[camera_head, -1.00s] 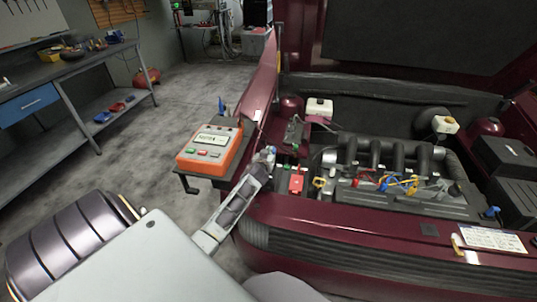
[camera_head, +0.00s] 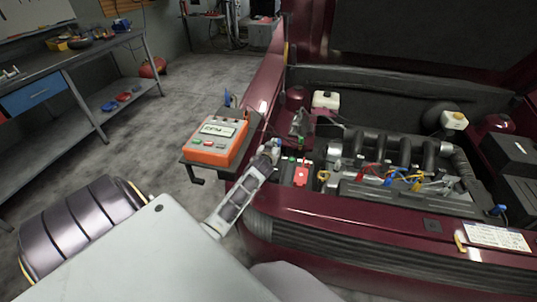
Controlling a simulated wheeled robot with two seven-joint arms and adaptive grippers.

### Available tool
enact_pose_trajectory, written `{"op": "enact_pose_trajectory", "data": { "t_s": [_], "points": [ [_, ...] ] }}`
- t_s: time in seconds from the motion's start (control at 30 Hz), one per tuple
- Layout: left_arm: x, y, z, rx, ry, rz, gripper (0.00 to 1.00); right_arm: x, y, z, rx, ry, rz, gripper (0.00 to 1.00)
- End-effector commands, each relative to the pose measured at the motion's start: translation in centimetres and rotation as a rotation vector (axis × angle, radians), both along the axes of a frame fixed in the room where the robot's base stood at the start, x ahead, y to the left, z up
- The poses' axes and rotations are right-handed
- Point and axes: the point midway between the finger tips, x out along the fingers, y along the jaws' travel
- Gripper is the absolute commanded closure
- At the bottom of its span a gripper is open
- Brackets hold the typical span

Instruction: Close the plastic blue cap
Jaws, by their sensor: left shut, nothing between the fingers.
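My left gripper (camera_head: 271,152) reaches over the car's front left edge, its fingers shut and empty. A small pale bluish piece (camera_head: 276,143) is at its fingertips; I cannot tell whether it is a cap or part of the gripper. A small blue cap-like piece (camera_head: 501,210) stands at the right front of the engine bay, far from the gripper. Whether it is open or closed is too small to tell. My right gripper is not in view.
An orange tester (camera_head: 217,142) sits on a dark shelf beside the car, close left of my gripper. A red part (camera_head: 301,175) and the engine (camera_head: 390,150) lie to the right. The raised hood (camera_head: 420,35) is above. A workbench (camera_head: 75,62) stands at left.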

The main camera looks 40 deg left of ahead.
Motion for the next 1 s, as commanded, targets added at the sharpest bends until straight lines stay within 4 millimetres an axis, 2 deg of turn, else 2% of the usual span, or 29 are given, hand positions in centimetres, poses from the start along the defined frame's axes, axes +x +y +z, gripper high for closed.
{"op": "enact_pose_trajectory", "data": {
  "t_s": [1.0],
  "points": [
    [-8.1,-3.9,2.9,-0.001,0.001,0.001,1.0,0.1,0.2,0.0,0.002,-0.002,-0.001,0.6]
  ]
}}
